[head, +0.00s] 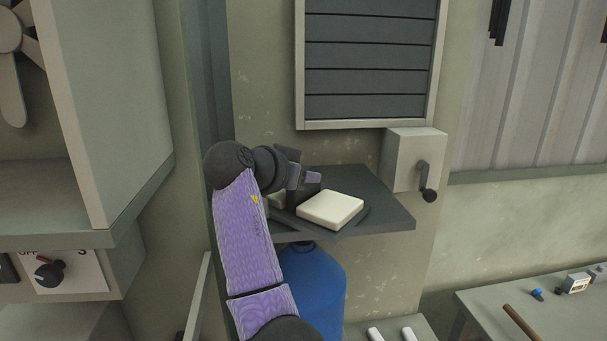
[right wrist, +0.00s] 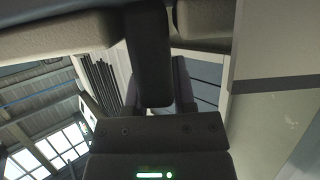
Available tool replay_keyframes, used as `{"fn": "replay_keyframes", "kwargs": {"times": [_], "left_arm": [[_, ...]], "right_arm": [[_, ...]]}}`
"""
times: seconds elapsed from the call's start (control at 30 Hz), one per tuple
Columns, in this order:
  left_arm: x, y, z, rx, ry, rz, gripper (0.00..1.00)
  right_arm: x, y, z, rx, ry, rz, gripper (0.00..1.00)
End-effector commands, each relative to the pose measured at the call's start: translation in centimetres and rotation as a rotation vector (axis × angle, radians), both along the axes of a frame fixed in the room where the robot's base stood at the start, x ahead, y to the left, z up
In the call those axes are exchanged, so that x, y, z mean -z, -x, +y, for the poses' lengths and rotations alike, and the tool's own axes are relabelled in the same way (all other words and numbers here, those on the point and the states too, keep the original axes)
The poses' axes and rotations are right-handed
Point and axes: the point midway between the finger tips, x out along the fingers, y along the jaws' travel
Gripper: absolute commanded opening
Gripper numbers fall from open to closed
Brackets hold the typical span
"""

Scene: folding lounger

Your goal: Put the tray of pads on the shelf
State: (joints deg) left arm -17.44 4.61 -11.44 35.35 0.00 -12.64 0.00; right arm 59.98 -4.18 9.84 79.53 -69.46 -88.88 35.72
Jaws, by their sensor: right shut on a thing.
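The tray (head: 352,226) is thin and dark and shows at the shelf in the middle of the head view. A thick white pad (head: 332,208) lies on its right part, and a paler pad (head: 279,199) shows partly behind my gripper. My right gripper (head: 312,179) is shut on the tray, between the pads; its grip point is mostly hidden. In the right wrist view, the dark fingers (right wrist: 160,85) reach up between two pale pad-like shapes. The dark grey shelf (head: 392,214) is under the tray. I cannot tell whether the tray rests on it. My left gripper is out of view.
A grey box with a crank (head: 408,160) stands at the shelf's right end. A slatted panel (head: 369,66) is above, a blue bottle (head: 310,290) below. A pale cabinet (head: 110,100) juts out at left. A bench (head: 545,310) with small items is at lower right.

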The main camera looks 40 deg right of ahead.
Motion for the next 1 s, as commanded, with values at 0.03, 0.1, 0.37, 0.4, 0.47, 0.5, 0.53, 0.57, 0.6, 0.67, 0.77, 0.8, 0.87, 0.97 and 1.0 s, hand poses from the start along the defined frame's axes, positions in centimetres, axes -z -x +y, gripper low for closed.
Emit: {"fn": "replay_keyframes", "kwargs": {"times": [0.03, 0.1, 0.37, 0.4, 0.47, 0.5, 0.53, 0.57, 0.6, 0.67, 0.77, 0.8, 0.87, 0.97, 1.0], "left_arm": [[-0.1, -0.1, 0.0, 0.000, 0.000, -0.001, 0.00], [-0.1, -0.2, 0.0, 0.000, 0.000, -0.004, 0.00], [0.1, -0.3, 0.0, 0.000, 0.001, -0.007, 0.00], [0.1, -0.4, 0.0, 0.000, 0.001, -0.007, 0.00], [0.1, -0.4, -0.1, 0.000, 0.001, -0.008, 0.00], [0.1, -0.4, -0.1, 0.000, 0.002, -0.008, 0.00], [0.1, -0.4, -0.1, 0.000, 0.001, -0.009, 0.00], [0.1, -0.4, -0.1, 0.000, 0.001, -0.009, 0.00], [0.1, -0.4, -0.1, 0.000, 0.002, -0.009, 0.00], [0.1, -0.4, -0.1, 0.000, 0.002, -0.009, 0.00], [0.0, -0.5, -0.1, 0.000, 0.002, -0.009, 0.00], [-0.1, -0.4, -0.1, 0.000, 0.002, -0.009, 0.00], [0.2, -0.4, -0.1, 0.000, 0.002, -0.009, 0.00], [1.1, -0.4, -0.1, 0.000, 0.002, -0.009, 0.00], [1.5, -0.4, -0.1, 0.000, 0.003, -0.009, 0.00]], "right_arm": [[0.1, 0.0, 0.0, 0.000, 0.001, -0.003, 0.00], [0.2, 0.0, 0.0, 0.000, 0.001, -0.004, 0.00], [0.5, 0.0, 0.0, 0.001, 0.000, -0.002, 0.36], [0.4, 0.0, 0.0, 0.001, 0.000, -0.002, 0.45], [0.4, 0.0, 0.0, 0.001, 0.000, -0.002, 0.57], [0.4, 0.0, 0.0, 0.001, 0.000, -0.002, 0.66], [0.4, 0.0, 0.0, 0.001, 0.000, -0.002, 0.67], [0.4, 0.0, 0.0, 0.001, 0.000, -0.002, 0.67], [0.4, 0.0, 0.0, 0.001, 0.000, -0.002, 0.67], [0.4, 0.0, 0.0, 0.001, 0.000, -0.002, 0.67], [0.4, 0.0, 0.0, 0.001, 0.000, -0.002, 0.67], [0.1, 0.0, 0.0, 0.001, 0.000, -0.002, 0.67], [0.0, 0.1, 0.6, -0.002, 0.001, -0.003, 0.67], [-0.7, 0.7, 2.7, -0.003, 0.000, -0.006, 0.67], [-1.1, 1.0, 3.8, -0.005, -0.001, -0.006, 0.67]]}}
